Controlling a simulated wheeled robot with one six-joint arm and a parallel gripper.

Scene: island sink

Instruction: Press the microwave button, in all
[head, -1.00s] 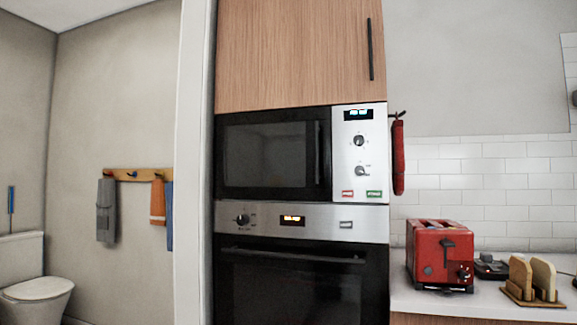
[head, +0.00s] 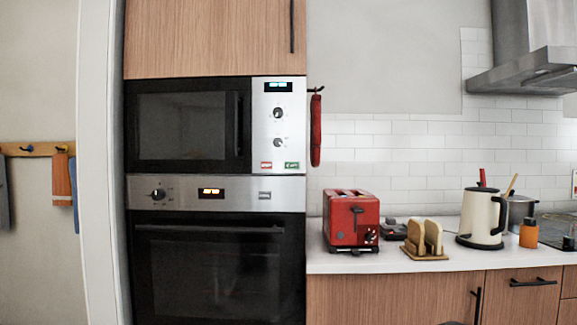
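The microwave (head: 188,125) is built into a tall cabinet, above an oven, in the left half of the head view. Its door is shut. Its silver control panel on the right has a lit display, two round knobs, a red button (head: 266,165) at lower left and a green button (head: 291,165) at lower right. The lettering on the buttons is too small to read. My gripper is not in view, and nothing touches the panel.
The oven (head: 215,265) sits below with a protruding handle. A red towel (head: 315,130) hangs just right of the microwave. The counter (head: 340,262) at right holds a red toaster (head: 351,219), wooden boards (head: 424,238) and a kettle (head: 482,217). A wall edge stands at left.

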